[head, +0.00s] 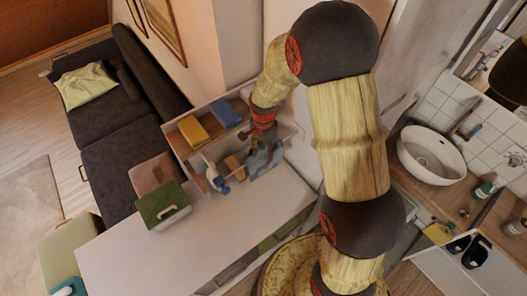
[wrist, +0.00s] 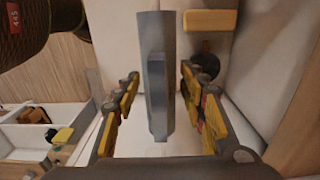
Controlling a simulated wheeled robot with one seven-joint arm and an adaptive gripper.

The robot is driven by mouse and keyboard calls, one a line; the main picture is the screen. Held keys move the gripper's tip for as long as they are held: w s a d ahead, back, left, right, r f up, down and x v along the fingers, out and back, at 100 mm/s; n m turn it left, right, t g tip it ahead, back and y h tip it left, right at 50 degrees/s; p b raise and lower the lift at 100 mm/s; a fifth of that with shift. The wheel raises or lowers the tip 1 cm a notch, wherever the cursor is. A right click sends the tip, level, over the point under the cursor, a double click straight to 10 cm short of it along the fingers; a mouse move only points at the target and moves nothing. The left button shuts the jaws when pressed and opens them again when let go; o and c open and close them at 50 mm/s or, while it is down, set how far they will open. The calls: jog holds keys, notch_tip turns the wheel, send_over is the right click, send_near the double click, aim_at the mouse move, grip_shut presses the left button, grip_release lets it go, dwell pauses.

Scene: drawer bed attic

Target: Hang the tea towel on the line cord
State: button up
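My gripper (head: 262,140) reaches down at the open shelf at the counter's back. In the wrist view its yellow fingers (wrist: 160,105) stand apart on both sides of a grey-blue flat thing (wrist: 155,90), with gaps visible. This thing is seen edge-on. A grey-blue thing (head: 266,160) also shows below my gripper in the head view; I cannot tell whether it is the tea towel. A folded blue cloth (head: 226,114) and a folded yellow cloth (head: 193,131) lie on the shelf's upper board. I cannot make out the line cord.
A spray bottle (head: 216,178) and a tan block (head: 234,167) stand in the shelf's lower part. A green box with a handle (head: 163,204) is on the white counter (head: 190,255), which is otherwise largely clear. A washbasin (head: 431,153) is at the right.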

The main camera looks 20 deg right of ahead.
jog(key=shift+o, duration=1)
notch_tip(320, 180, up, 12)
